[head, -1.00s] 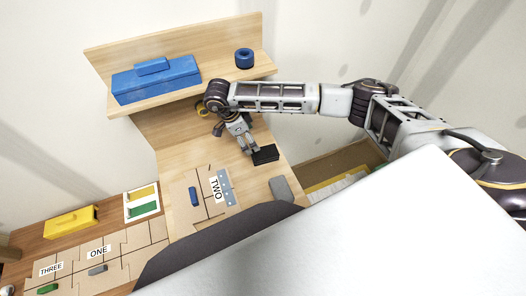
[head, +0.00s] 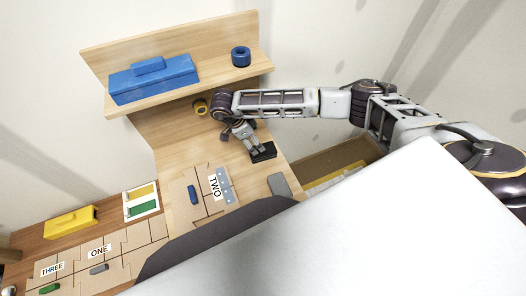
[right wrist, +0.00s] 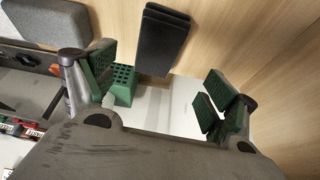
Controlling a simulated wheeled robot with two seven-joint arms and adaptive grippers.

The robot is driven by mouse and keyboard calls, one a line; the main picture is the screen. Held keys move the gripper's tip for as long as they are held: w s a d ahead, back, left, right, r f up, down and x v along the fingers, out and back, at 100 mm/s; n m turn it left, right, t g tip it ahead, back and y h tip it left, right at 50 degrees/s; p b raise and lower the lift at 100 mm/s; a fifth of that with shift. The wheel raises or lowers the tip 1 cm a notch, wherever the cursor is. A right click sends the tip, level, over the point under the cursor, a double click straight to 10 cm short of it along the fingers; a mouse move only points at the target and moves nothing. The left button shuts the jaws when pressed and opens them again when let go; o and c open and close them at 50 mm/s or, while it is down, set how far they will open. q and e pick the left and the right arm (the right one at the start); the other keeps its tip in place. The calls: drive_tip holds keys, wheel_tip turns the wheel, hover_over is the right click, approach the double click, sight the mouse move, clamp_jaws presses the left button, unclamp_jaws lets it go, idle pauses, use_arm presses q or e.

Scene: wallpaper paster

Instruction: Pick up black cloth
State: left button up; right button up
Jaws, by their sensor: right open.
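The black cloth (head: 264,155) is a small, dark, folded strip on the wooden table, near its right edge. In the right wrist view the cloth (right wrist: 163,38) shows as a flat layered black stack at the top middle, beyond the fingertips. My right gripper (head: 258,147) comes in from the back right and is right over the cloth. In the right wrist view my right gripper (right wrist: 162,92) is open, with green pads left and right and nothing between them. I cannot tell whether a finger touches the cloth. My left gripper is not in view.
A grey block (head: 280,186) lies in front of the cloth. A board marked TWO (head: 203,195) is to the left. A shelf behind holds a blue box (head: 155,85) and a blue ring (head: 241,57). A yellow tape roll (head: 200,107) stands under the shelf.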

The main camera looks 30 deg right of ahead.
drive_tip(key=shift+x, duration=2)
drive_tip(key=shift+f+p, duration=0.1)
drive_tip(key=shift+p, duration=0.2)
drive_tip(key=shift+s+d+f+p, duration=0.2)
drive_tip(key=shift+d+f+p, duration=0.1)
drive_tip(key=shift+f, duration=0.2)
drive_tip(key=x, duration=0.2)
drive_tip(key=shift+s+d+f+p, duration=0.15)
drive_tip(key=shift+f+p, duration=0.1)
drive_tip(key=shift+p, duration=0.15)
drive_tip(key=shift+d+f, duration=0.2)
drive_tip(key=shift+f, duration=0.35)
drive_tip(key=shift+f, duration=0.25)
